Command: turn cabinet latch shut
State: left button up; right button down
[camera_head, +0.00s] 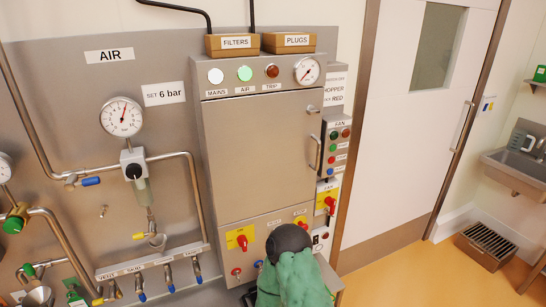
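The grey metal cabinet (262,155) stands in the middle, and its flat door looks closed against the frame. A small latch (313,109) sticks out at the door's upper right edge. It looks roughly level, but it is too small to tell whether it is fastened. A vertical bar handle (318,152) is below it. A rounded black part with a green cover rises from the bottom edge in front of the cabinet's lower panel; I cannot tell for sure what it is. No fingers of either gripper show.
The control box (336,145) with coloured buttons sits close to the cabinet's right side. Red and yellow switches (240,238) are on the lower panel. Pipes and a pressure gauge (123,116) are at left. A white door (405,130) and sink (518,168) are at right. Some floor (405,275) is clear.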

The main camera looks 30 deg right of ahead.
aim_at(312, 110)
jog(key=z, duration=1.45)
